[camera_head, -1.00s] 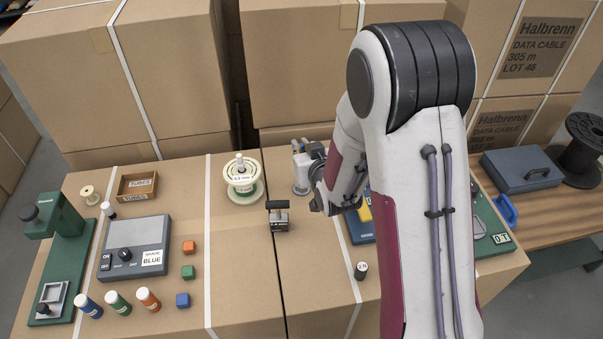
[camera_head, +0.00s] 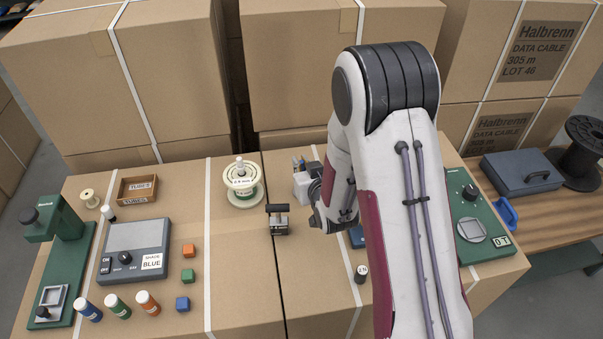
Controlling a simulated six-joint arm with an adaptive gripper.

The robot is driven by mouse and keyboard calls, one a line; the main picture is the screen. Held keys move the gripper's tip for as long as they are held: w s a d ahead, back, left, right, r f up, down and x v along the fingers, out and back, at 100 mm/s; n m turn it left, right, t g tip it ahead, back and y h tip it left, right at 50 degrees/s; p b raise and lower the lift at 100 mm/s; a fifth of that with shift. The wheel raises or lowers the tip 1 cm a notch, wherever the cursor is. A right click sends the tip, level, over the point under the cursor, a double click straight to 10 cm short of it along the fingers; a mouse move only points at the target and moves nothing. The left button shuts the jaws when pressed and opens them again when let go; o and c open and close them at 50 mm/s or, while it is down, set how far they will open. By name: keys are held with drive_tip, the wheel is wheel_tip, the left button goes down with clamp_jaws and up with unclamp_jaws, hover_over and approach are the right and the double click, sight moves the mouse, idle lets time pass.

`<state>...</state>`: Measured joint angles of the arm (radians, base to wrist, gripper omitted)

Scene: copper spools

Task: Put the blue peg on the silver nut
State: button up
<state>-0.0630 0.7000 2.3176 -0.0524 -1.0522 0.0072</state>
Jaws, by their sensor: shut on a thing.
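My gripper (camera_head: 324,220) is partly in view at the end of my bent arm, over the box tops right of centre. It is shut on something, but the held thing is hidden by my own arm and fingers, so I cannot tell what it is. I cannot make out a blue peg or a silver nut anywhere.
A black-handled metal stamp (camera_head: 279,222) stands left of my gripper. A small dark labelled cylinder (camera_head: 361,273) is close to my forearm. A green device (camera_head: 487,238) is at right. The front middle is clear.

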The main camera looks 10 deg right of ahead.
drive_tip(key=shift+f, duration=2.05)
drive_tip(key=shift+f, duration=0.15)
drive_tip(key=o, duration=0.7)
drive_tip(key=shift+s+r, duration=0.1)
drive_tip(key=shift+r, duration=0.1)
drive_tip(key=shift+v, duration=3.65)
drive_tip(key=shift+r, duration=0.15)
